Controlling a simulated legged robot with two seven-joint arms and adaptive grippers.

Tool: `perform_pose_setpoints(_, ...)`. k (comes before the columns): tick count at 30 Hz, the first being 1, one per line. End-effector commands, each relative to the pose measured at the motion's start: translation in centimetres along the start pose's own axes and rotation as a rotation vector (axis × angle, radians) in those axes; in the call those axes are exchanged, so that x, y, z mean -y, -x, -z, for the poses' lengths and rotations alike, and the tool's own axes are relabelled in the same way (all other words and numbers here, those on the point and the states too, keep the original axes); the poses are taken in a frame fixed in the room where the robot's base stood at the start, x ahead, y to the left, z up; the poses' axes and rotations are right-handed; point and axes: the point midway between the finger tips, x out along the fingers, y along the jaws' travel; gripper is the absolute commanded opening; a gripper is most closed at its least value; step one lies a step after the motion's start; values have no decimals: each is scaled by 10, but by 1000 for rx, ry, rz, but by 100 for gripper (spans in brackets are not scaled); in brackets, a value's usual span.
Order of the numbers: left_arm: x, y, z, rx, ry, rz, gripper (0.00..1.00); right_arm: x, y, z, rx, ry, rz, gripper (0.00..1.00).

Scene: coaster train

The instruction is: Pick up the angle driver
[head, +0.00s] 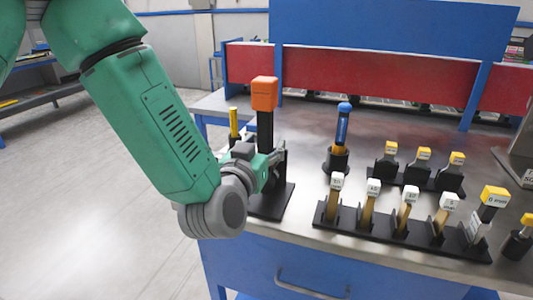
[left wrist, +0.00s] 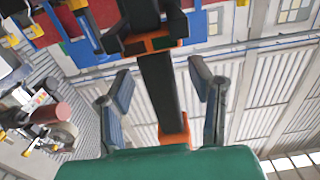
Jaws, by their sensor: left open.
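The angle driver appears to be the tool with an orange top and a black body (head: 264,95), upright in a black stand (head: 272,203) on the steel bench. In the left wrist view the black shaft (left wrist: 160,88) with orange parts lies between the two spread fingers of my left gripper (left wrist: 163,88). Gaps show on both sides of the shaft, so the gripper is open. My right gripper is not in view.
A blue-handled tool (head: 342,125) stands in a holder to the right. A front rack (head: 385,232) and a back rack (head: 420,180) hold several labelled tools. A yellow tool (head: 233,122) stands just behind my wrist. The bench's drawer front (head: 310,270) is blue.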

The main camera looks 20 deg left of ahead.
Motion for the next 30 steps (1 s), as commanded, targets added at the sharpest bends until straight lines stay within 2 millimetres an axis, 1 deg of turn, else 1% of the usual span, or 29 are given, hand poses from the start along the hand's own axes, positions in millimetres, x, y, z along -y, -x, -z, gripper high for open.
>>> perform_pose_setpoints(1, 0, -6, -1, 0, 0, 1, 48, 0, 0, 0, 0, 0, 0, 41)
perform_pose_setpoints(3, -1, -10, -1, 0, -1, 0, 48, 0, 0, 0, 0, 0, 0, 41)
perform_pose_setpoints(10, -1, -12, 0, 0, -2, -1, 48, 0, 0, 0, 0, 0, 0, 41)
perform_pose_setpoints(11, -1, -12, 0, 0, -2, -1, 45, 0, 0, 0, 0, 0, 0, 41)
perform_pose_setpoints(12, -1, -12, 0, 0, -2, -1, 31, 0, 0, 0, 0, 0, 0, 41)
perform_pose_setpoints(15, -1, -12, -1, 1, -2, -1, 0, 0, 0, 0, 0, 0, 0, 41)
perform_pose_setpoints(17, -1, -12, -1, 1, -2, -1, 0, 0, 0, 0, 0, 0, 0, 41)
perform_pose_setpoints(18, -1, -13, 3, -8, 0, -1, 0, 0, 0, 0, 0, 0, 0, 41)
perform_pose_setpoints(26, -1, -13, 4, -8, -1, 0, 0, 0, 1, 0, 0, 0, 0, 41)
perform_pose_setpoints(30, 0, -16, 12, -9, -1, 0, 0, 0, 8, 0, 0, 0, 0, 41)
